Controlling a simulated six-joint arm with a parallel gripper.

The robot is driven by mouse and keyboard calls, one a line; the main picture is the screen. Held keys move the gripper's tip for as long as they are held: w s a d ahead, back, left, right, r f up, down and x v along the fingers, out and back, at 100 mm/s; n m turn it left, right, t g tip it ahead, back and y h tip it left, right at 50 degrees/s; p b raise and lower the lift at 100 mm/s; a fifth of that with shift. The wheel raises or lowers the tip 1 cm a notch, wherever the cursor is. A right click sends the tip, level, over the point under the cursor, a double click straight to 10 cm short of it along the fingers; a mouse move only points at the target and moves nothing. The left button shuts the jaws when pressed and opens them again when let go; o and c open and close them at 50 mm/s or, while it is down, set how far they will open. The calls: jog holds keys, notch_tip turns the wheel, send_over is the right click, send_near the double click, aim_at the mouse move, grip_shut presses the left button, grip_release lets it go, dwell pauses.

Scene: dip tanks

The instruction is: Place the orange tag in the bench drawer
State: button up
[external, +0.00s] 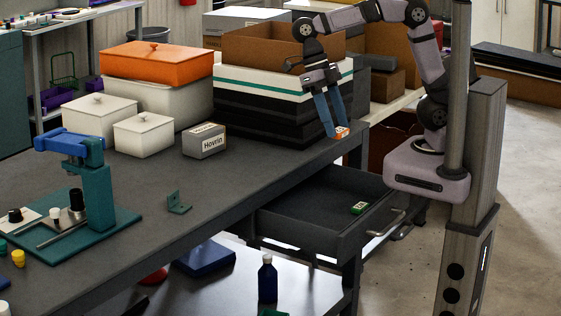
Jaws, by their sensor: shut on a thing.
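The orange tag (342,132) is small, with a pale label face. My gripper (335,127) has blue fingers pointing down and is shut on the tag. It holds the tag by the right edge of the bench top, above and behind the drawer. The bench drawer (290,220) is pulled open at the right side of the bench. A small green tag (359,208) with a pale face lies inside it near the front right. The rest of the drawer floor that shows is bare.
Stacked dark boxes (262,118) and an open brown box (262,47) stand close behind my gripper. White lidded boxes (143,135) and a grey labelled box (204,141) stand left. A teal press (97,195) is at the front left. The bench's right part is clear.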

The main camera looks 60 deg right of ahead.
aim_at(332, 218)
notch_tip(332, 218, down, 28)
jog(key=shift+w+r+p, duration=0.1)
jog(key=shift+r+p, duration=0.05)
jog(key=shift+p, duration=0.4)
dwell(0.4)
jog(key=shift+f, duration=0.2)
jog(key=o, duration=1.1)
jog(key=shift+r, duration=0.1)
jog(key=shift+r, duration=0.15)
jog(key=b+v, duration=0.1)
jog(key=v, duration=1.1)
jog(key=shift+b, duration=0.35)
